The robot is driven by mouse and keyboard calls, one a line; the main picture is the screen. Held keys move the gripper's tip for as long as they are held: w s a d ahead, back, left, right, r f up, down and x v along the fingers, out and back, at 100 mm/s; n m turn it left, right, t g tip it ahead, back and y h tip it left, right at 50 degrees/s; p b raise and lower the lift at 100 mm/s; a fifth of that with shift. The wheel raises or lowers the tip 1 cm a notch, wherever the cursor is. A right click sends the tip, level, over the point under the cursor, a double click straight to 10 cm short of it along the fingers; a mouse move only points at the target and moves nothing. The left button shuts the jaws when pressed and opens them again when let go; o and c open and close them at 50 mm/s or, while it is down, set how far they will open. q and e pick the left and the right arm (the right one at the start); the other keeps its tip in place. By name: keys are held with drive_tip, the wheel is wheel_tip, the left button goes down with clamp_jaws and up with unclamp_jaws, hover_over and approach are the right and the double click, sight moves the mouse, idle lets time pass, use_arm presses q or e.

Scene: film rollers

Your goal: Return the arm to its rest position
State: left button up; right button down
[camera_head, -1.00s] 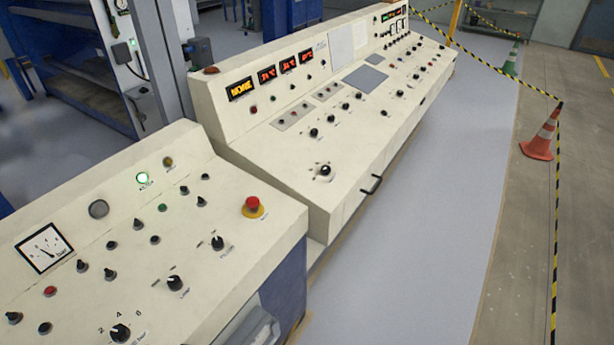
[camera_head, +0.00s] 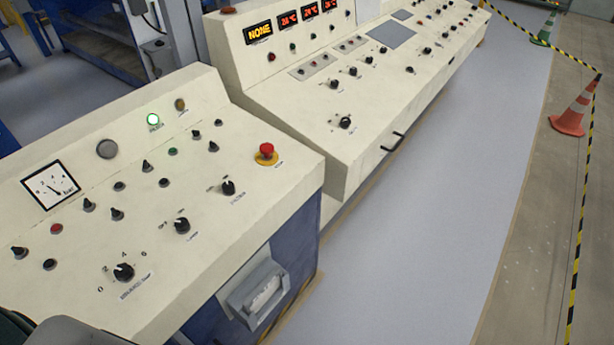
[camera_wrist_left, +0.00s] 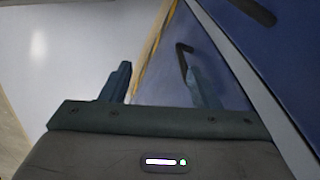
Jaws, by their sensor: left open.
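My left gripper (camera_wrist_left: 158,82) shows in the left wrist view, with its two dark fingers spread apart. Nothing is between the fingers. Behind them are pale floor, a yellow-edged strip and a blue panel. In the head view only a dark part of my own body shows at the bottom left corner, and no gripper fingers are visible there. My right gripper is in neither view.
A cream control console (camera_head: 130,215) with knobs, a gauge (camera_head: 50,186) and a red emergency button (camera_head: 266,152) fills the left. A longer console (camera_head: 300,90) stands behind it. Clear grey floor lies right, bounded by striped tape and a traffic cone (camera_head: 574,108).

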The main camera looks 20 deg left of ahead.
use_arm(q)
drive_tip(key=s+f+g+b, duration=0.1)
drive_tip(key=s+f+b, duration=0.3)
drive_tip(key=s+f, duration=1.2)
wheel_tip(320, 180, down, 4)
drive_tip(key=shift+a+r+b, duration=0.2)
drive_tip(key=shift+a+b, duration=0.15)
drive_tip(key=shift+b, duration=0.05)
